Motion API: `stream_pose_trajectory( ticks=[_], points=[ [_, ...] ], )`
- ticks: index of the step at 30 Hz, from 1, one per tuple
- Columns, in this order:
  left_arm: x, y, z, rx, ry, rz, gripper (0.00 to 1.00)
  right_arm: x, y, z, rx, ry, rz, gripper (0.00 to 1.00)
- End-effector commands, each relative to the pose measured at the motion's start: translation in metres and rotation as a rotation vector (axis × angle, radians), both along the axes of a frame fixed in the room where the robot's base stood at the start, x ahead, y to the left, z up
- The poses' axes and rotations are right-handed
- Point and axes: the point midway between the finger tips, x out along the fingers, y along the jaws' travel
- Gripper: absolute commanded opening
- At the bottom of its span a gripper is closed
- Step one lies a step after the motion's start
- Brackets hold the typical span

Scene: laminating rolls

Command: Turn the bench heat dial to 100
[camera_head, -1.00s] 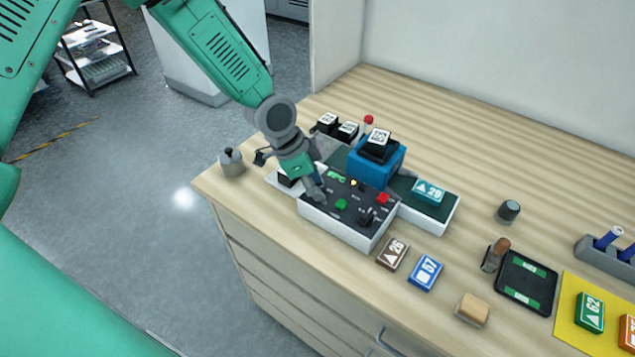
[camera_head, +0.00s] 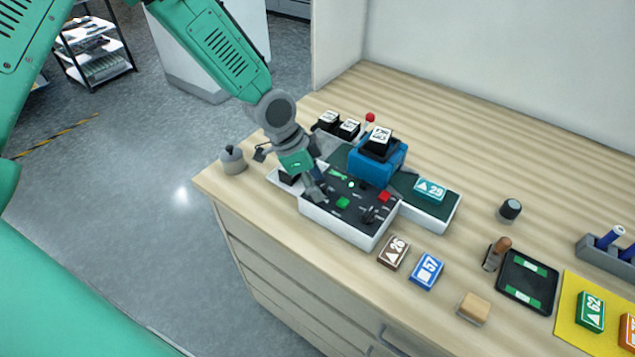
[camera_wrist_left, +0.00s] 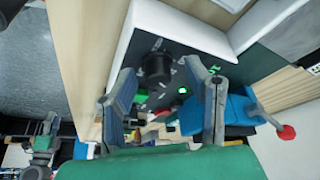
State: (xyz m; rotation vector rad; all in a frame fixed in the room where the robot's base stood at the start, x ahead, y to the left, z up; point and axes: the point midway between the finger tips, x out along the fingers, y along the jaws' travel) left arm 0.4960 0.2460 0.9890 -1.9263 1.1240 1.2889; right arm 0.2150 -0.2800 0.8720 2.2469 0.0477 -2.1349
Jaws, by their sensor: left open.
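The control panel (camera_head: 345,229) is a white box with a dark top on the bench. The heat dial (camera_wrist_left: 157,66), a black round knob, shows near a panel corner in the left wrist view; my gripper hides it in the head view. My left gripper (camera_head: 317,191) points down over the panel's left part. In the left wrist view its open fingers (camera_wrist_left: 160,78) stand either side of the dial, with gaps visible. A small green readout (camera_head: 338,176) is lit, its digits too small to read. A small lamp (camera_head: 351,184) glows green.
A grey weight (camera_head: 232,160) stands at the left bench edge. Brown (camera_head: 393,252) and blue (camera_head: 426,271) tiles lie in front.

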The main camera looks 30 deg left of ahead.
Motion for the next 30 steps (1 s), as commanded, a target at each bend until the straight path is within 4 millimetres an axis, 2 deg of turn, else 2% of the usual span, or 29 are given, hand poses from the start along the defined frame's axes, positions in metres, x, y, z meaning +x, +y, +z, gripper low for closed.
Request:
stream_pose_trajectory(
  ticks=[5,12,16,21,30],
  points=[
    [-0.004,0.009,0.025,-0.002,-0.004,0.003,0.43,0.0,0.0,0.0,0.0,-0.001,0.0,0.4],
    [-0.012,0.027,0.073,-0.002,-0.004,0.002,0.43,0.0,0.0,0.0,0.0,-0.001,0.0,0.4],
    [-0.016,0.035,0.091,-0.002,-0.001,0.002,0.43,0.001,0.0,0.0,0.0,-0.001,0.0,0.4],
    [-0.019,0.04,0.104,-0.001,0.002,0.001,0.43,0.001,0.0,0.0,0.0,0.0,0.0,0.4],
    [-0.02,0.04,0.106,0.0,0.002,0.0,0.43,0.002,0.0,-0.001,0.0,0.002,0.0,0.4]
  ],
)
